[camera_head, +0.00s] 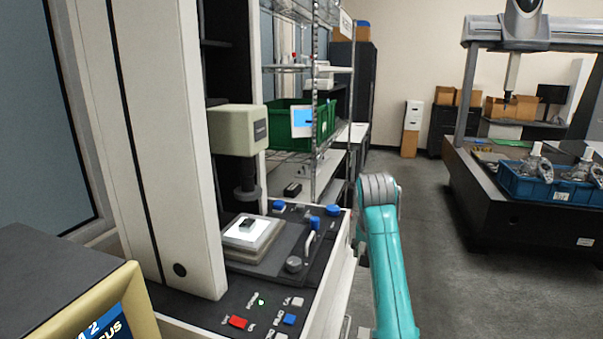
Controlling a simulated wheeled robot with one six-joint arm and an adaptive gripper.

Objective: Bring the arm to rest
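My teal arm (387,255) rises from the bottom edge, right of the middle, and ends in view at a grey joint (377,188). It stands just right of the measuring machine's control base (318,290); whether it touches the base I cannot tell. My gripper does not show in this view, so its state and anything in it are hidden.
A measuring machine's grey head (238,129) hangs over a lit stage (252,233) bearing a small dark part (247,223). A green bin (287,125) sits on the shelving behind. A gantry table (480,200) with a blue crate (515,182) stands right. Grey floor (435,225) between is clear.

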